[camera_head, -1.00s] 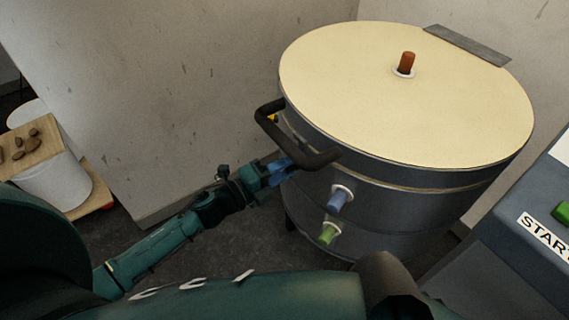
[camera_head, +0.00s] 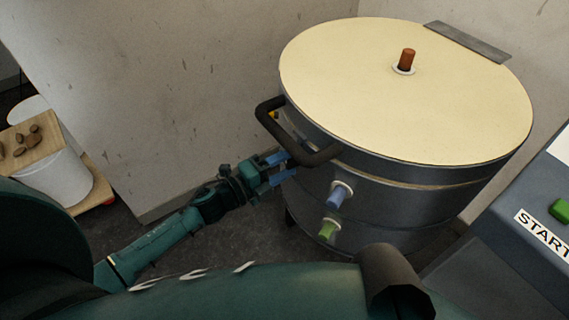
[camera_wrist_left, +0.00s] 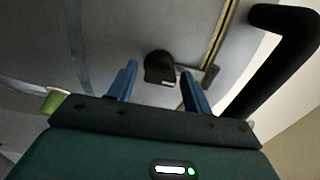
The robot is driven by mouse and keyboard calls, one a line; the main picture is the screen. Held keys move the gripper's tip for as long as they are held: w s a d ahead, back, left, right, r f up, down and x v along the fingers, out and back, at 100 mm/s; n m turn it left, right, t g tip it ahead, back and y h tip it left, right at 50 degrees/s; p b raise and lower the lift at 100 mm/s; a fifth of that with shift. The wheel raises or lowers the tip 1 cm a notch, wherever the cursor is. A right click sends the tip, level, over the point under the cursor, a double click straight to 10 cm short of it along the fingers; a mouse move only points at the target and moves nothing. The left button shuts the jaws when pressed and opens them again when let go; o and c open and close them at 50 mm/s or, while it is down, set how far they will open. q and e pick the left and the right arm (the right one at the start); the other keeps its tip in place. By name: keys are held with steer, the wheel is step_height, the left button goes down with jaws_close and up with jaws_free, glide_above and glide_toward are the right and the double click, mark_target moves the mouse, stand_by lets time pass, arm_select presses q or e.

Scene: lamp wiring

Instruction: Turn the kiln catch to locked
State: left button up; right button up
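The kiln (camera_head: 400,205) is a round grey drum with a cream lid (camera_head: 400,100) and a black bar handle (camera_head: 290,135). In the left wrist view, a dark rounded piece that looks like the catch (camera_wrist_left: 160,68) sits on the kiln's side, beside a small grey plate near the lid seam. My left gripper (camera_head: 283,167) is open and empty, just below the handle at the kiln's side. In the wrist view its blue fingertips (camera_wrist_left: 158,72) stand to either side of the catch; contact cannot be told. The head view hides the catch. My right gripper is not in view.
The black handle also shows close on the right in the wrist view (camera_wrist_left: 275,60). Blue (camera_head: 338,196) and green (camera_head: 328,230) plugs stick out of the kiln's front. A grey START panel (camera_head: 530,235) stands at right. A wall is behind the left arm.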

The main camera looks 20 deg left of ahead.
arm_select(q)
steer(key=shift+o, duration=0.3)
steer(key=shift+s+a, duration=0.1)
steer(key=shift+s+a, duration=0.2)
steer(key=shift+s, duration=0.05)
steer(key=v, duration=1.2)
steer(key=shift+b, duration=0.3)
steer(key=shift+s+a, duration=0.1)
